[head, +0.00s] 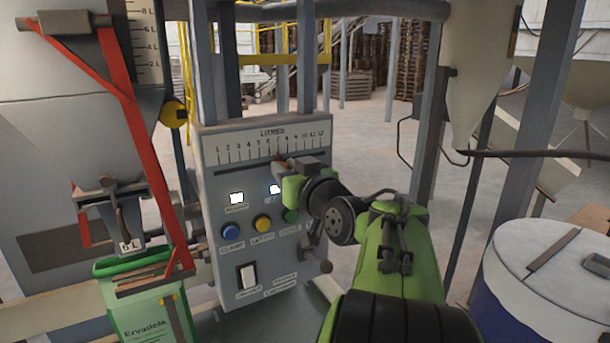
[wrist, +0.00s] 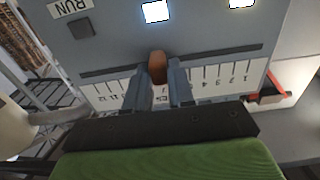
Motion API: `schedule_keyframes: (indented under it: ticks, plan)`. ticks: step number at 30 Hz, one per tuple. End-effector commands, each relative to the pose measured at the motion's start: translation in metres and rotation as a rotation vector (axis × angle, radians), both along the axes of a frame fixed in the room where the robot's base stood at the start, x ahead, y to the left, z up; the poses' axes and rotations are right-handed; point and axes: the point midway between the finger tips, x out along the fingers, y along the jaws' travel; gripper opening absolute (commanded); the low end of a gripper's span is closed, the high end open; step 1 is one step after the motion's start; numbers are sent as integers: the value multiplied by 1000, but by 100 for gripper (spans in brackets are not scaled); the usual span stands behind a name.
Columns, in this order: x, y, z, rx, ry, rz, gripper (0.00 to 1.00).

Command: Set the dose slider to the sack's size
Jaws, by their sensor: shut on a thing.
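The dose slider's brown knob (wrist: 157,66) sits on its slot in the wrist view. My gripper (wrist: 159,84) is shut on it, one finger on each side. In the head view my gripper (head: 284,164) is at the panel below the LITRES scale (head: 240,150), which runs 1 to 12 left to right. A thin pointer (head: 283,134) stands around 7 to 8; the exact mark is unclear. The wrist view shows the scale upside down, its middle numbers hidden by my fingers. A green sack (head: 140,318) marked Ervadela hangs at lower left; a tag above it seems to read 6 L.
Below the scale are lit lamps, a blue button (head: 230,231), a yellow button (head: 262,222), a green button and a white rocker switch (head: 247,275). A red lever frame (head: 150,150) stands left of the panel. A blue drum (head: 545,290) stands at right.

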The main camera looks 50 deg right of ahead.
Motion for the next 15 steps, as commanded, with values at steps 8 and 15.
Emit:
schedule_keyframes:
  ticks: [8,15]
  plan:
    - [4,16,0,1,-3,-2,0]
    - [4,16,0,2,-2,-2,35]
